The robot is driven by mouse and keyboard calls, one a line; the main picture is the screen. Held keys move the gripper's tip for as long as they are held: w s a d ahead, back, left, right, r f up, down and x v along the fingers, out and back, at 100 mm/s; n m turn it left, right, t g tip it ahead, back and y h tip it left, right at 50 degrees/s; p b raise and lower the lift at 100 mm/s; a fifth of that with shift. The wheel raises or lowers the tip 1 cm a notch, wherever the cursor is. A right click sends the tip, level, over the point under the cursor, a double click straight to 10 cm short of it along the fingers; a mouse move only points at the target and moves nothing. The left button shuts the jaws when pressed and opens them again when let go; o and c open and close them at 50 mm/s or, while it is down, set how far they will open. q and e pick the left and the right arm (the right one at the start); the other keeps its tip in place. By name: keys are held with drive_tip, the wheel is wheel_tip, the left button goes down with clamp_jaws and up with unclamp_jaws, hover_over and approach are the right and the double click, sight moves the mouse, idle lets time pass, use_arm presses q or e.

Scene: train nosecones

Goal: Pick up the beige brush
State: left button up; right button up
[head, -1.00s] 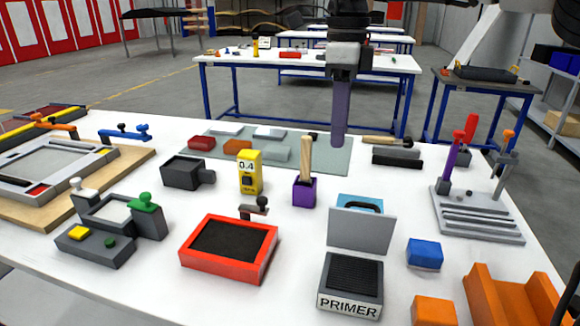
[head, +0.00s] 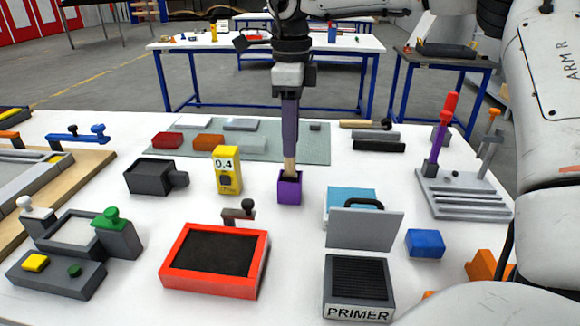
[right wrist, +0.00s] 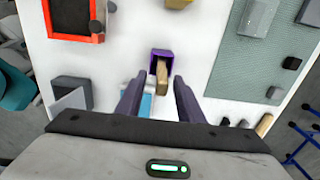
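The beige brush (head: 289,164) stands upright in a small purple holder (head: 289,188) on the white table. Only its light wooden handle shows, and its lower end is hidden in the holder. My right gripper (head: 290,152) points down over the brush, with its fingertips around the top of the handle. In the right wrist view the two purple-grey fingers (right wrist: 158,92) are apart, and the brush handle (right wrist: 162,76) lies between them with space on both sides. The purple holder (right wrist: 161,55) also shows there. My left gripper is in neither view.
A yellow gauge (head: 227,170) stands left of the holder. A red-framed pad (head: 215,258) and the PRIMER box (head: 358,285) are nearer, with a blue case (head: 350,196) to the right. A green mat (head: 310,148) with several blocks lies behind.

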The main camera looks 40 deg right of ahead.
sight(290, 174)
wheel_tip(290, 174, down, 3)
drive_tip(key=shift+w, duration=0.15)
drive_tip(key=shift+r, duration=0.1)
clamp_jaws()
